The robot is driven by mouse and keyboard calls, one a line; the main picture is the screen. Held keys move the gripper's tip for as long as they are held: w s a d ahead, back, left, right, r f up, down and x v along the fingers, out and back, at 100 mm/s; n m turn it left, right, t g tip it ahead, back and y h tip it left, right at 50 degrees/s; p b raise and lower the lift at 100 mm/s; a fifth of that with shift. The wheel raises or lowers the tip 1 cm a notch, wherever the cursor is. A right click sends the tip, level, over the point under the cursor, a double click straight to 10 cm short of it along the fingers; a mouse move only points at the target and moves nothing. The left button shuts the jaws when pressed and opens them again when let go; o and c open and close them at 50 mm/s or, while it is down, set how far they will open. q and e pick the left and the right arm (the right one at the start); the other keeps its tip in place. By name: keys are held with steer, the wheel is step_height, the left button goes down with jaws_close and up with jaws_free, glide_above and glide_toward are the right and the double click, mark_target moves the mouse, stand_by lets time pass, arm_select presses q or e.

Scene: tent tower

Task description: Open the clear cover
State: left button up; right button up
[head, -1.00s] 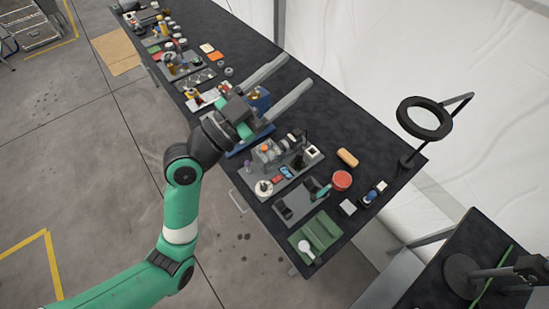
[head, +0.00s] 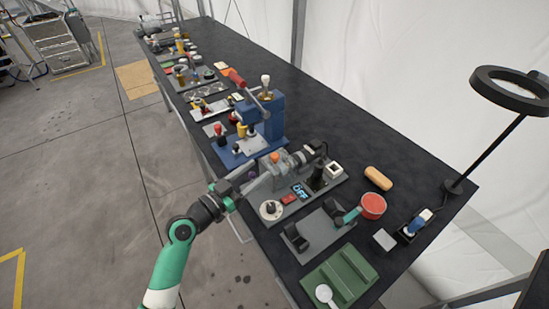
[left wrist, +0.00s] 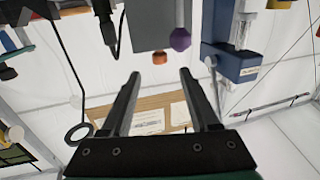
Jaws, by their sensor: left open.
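I cannot make out a clear cover in either view. My left gripper (head: 268,182) is beside the grey machine (head: 292,160), which has an orange knob (head: 275,157) and stands on a grey base plate. In the left wrist view the picture looks upside down. There my left gripper (left wrist: 160,75) is open and empty. Its two dark fingers point toward a grey box (left wrist: 150,25) with an orange-brown knob (left wrist: 159,58) and a purple knob (left wrist: 180,40). I see no contact with them. My right gripper is in neither view.
A blue press (head: 269,118) stands just behind the grey machine and shows in the left wrist view (left wrist: 236,62). The right table strip is mostly clear.

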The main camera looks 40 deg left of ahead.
mark_target(272, 159)
arm_select(q)
steer(key=w+b, duration=0.1)
steer(key=w, duration=0.7)
steer(key=shift+w, duration=0.1)
jaws_close()
stand_by(1.0)
